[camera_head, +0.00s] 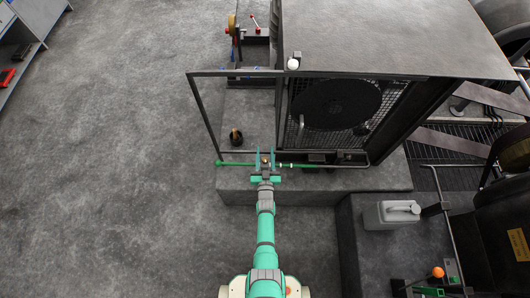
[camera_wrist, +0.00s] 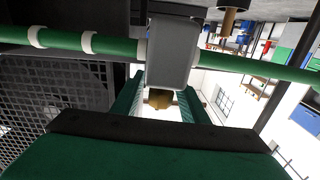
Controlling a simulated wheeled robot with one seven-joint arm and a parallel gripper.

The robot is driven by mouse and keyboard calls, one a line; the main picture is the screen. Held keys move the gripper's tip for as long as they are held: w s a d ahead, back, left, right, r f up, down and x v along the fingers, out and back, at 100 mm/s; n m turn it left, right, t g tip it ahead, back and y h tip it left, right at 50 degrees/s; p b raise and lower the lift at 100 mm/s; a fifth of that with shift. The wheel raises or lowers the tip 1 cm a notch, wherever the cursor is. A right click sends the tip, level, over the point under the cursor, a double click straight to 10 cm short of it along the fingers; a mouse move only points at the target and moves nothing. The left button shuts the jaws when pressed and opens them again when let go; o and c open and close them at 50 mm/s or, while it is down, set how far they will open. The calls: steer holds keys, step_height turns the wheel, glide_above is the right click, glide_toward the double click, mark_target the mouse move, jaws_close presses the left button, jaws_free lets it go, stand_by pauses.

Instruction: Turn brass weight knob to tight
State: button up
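The brass weight knob (camera_wrist: 159,98) shows in the wrist view under a grey sliding weight (camera_wrist: 172,52). The weight sits on a green rod (camera_wrist: 85,42) with white bands. The rod also crosses the front of the machine in the head view (camera_head: 235,163). My gripper (camera_wrist: 160,104) has one finger on each side of the knob. The fingers look spread, with narrow gaps beside the knob, so it is open around it. In the head view my gripper (camera_head: 265,157) reaches the rod, and the knob is too small to make out clearly.
A dark machine housing with a mesh panel (camera_head: 299,132) stands close right of my gripper. An open frame (camera_head: 205,115) stands at the left. A black cup with a brass piece (camera_head: 236,137) is near the rod. A grey canister (camera_head: 390,215) stands at the right. Left floor is clear.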

steer(key=shift+w, duration=0.2)
jaws_close()
steer(key=shift+r+m+h, duration=0.15)
steer(key=shift+m+h, duration=0.35)
steer(key=shift+h, duration=0.2)
steer(key=shift+d+m+h, duration=0.3)
steer(key=shift+m+h, duration=0.4)
steer(key=shift+h, duration=0.4)
steer(key=shift+d+m+g+h, duration=0.15)
steer(key=shift+m+g+h, duration=0.15)
steer(key=shift+h, duration=0.3)
